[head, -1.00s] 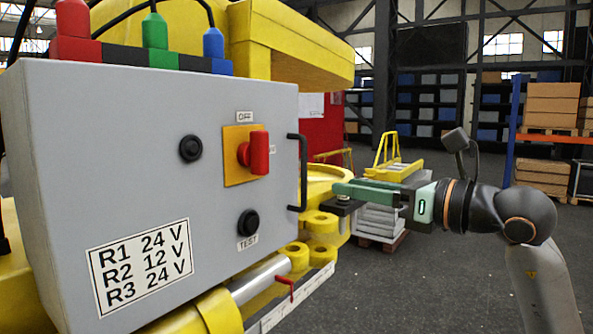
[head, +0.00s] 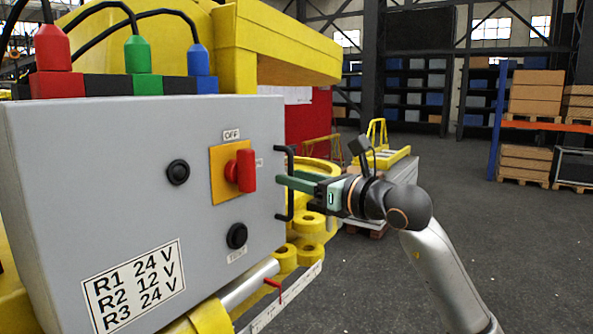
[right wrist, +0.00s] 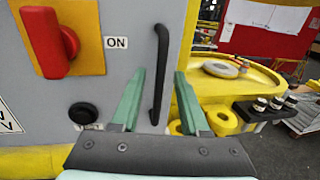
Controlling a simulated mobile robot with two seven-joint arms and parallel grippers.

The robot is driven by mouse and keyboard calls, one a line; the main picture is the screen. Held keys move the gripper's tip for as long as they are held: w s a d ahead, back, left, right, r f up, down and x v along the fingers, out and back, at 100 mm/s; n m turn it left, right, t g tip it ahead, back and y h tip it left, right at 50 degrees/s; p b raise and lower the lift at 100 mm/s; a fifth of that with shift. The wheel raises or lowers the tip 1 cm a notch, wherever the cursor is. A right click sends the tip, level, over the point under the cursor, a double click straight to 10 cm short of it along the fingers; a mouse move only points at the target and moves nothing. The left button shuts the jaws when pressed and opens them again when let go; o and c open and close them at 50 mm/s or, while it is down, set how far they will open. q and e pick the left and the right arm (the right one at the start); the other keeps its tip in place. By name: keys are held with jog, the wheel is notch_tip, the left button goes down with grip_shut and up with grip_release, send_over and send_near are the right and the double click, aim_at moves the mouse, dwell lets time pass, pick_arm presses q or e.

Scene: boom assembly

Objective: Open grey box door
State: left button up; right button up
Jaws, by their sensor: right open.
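The grey box (head: 120,190) fills the left of the head view, and its door is shut. A black vertical bar handle (head: 290,185) runs along the door's right edge. My right gripper (head: 279,184) is at the handle. In the right wrist view the two green fingers (right wrist: 158,95) are open, with the handle (right wrist: 160,65) showing between them, nearer the left finger. Whether a finger touches the handle is unclear. A red switch (head: 241,171) on an orange plate sits on the door, left of the handle. My left gripper is not in view.
Black buttons (head: 237,236) are on the door. Red, green and blue plugs (head: 143,58) stand on top of the box. Yellow machine parts (head: 312,222) lie just behind and below the handle. The floor (head: 520,260) at the right is open.

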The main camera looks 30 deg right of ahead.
jog(key=shift+w, duration=0.15)
jog(key=shift+c, duration=0.3)
grip_shut()
dwell(1.1)
